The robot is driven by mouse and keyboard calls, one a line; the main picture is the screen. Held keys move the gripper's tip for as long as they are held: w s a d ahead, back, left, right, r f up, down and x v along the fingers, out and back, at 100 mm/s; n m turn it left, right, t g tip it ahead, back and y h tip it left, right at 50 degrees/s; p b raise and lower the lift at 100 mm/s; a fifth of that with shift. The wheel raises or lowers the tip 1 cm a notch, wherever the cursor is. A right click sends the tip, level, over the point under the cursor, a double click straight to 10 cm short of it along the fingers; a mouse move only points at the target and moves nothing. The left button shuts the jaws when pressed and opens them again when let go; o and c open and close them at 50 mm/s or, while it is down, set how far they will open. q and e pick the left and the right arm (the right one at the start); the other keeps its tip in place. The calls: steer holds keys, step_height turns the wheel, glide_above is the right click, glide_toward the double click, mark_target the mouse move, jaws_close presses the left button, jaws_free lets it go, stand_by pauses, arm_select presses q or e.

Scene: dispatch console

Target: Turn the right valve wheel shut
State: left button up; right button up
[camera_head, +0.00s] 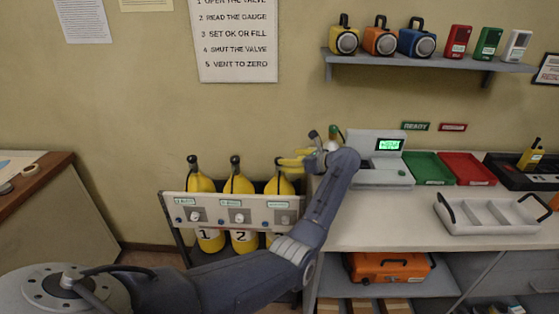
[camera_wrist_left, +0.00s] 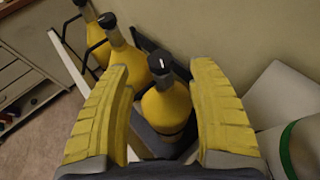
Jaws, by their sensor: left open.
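Three yellow cylinders with black tops stand in a rack (camera_head: 230,208). The right cylinder (camera_head: 286,187) is partly hidden by my left arm and the rack panel. Its black valve wheel (camera_wrist_left: 159,64) has a light mark on top and lies between my left fingers in the left wrist view. My left gripper (camera_head: 292,157) is open, with yellow fingers, above and close to the right cylinder. In the left wrist view, the open gripper (camera_wrist_left: 162,68) has a finger on either side of that wheel, with gaps; I cannot tell the height between them. My right gripper is out of view.
The counter (camera_head: 390,222) stands right of the rack, with a grey device (camera_head: 378,175) with a green display, a green tray (camera_head: 428,167), a red tray (camera_head: 468,168) and a white divided tray (camera_head: 488,214). A wooden-topped cabinet (camera_head: 30,190) is at left.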

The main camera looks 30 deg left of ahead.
arm_select(q)
steer(key=shift+x, duration=3.2)
steer(key=shift+c, duration=0.5)
steer(key=shift+r, duration=0.1)
steer(key=c, duration=1.1)
